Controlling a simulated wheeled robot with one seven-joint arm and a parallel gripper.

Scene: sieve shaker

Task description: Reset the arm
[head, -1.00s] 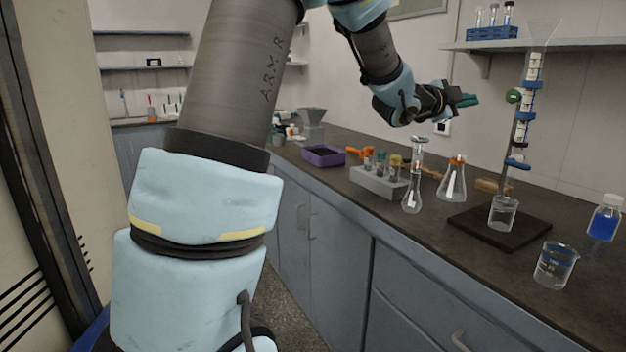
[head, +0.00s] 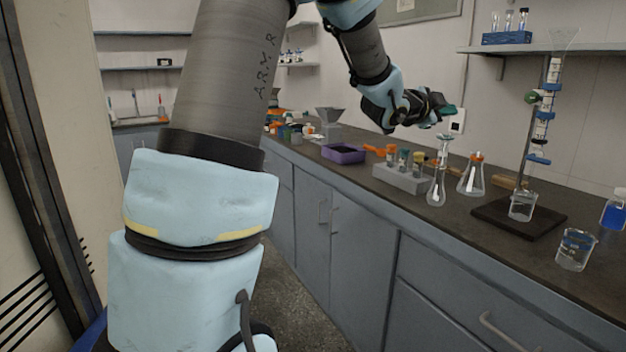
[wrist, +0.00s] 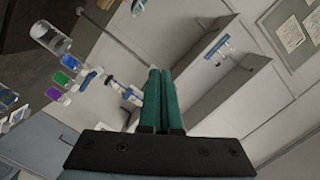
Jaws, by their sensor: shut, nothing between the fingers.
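My gripper (head: 447,109) is raised above the bench in the head view, at the end of my bent arm. Its green fingers (wrist: 162,100) lie side by side in the wrist view, shut with nothing between them. The gripper is apart from the bench and hangs in the air above the glass flasks.
The dark bench (head: 480,231) holds a purple tray (head: 343,154), a grey tube rack (head: 404,179), an orange-topped flask (head: 471,180), a burette stand (head: 518,217), a beaker (head: 576,250) and a blue bottle (head: 614,210). A wall shelf (head: 520,49) holds a blue rack (head: 506,38).

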